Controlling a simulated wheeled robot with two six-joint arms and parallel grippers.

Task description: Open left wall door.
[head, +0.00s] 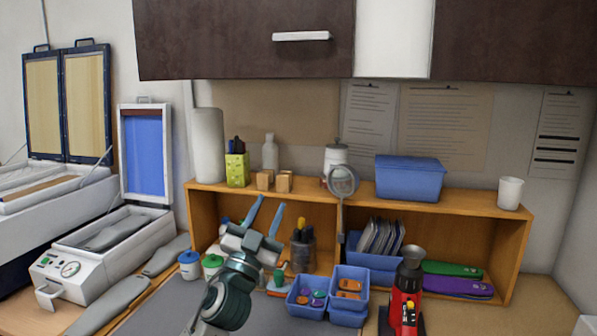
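The left wall door (230,42) is a dark brown cabinet front along the top of the head view. It looks closed, and its upper edge is out of the picture. Its white bar handle (301,36) is near its lower right part. My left gripper (265,214) is in front of the wooden shelf, well below the door and handle and apart from them. Its two blue fingers point up with a gap between them, and it looks open and empty. My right gripper is not in view.
A second dark wall door (515,40) is at the upper right, beyond a white panel (393,38). The wooden shelf (480,218) carries a blue bin (409,179), bottles and a white cup (510,193). A red tool (405,300) stands in front.

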